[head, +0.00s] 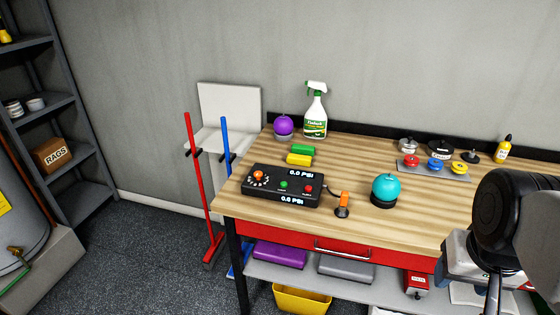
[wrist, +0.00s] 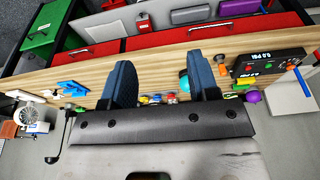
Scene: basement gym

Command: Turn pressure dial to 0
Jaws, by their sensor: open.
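The black control box (head: 282,190) sits near the left end of the wooden workbench (head: 345,222). The pressure dial (head: 259,175) is an orange knob at its left, ringed by pale marks. Two displays on the box read 0.0 PSI. Green and red buttons sit beside the dial. The box also shows at the upper right of the wrist view (wrist: 287,62); the dial's setting cannot be read there. My gripper (wrist: 162,82) is open and empty, with two blue fingers spread above the bench, well apart from the box. In the head view, my dark arm part is at the right.
A teal ball (head: 386,187) on a black base and an orange-black nozzle (head: 342,207) stand right of the box. Yellow and green blocks (head: 300,157), a purple ball (head: 284,125) and a spray bottle (head: 315,112) are behind it. Several weights (head: 435,163) lie farther right.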

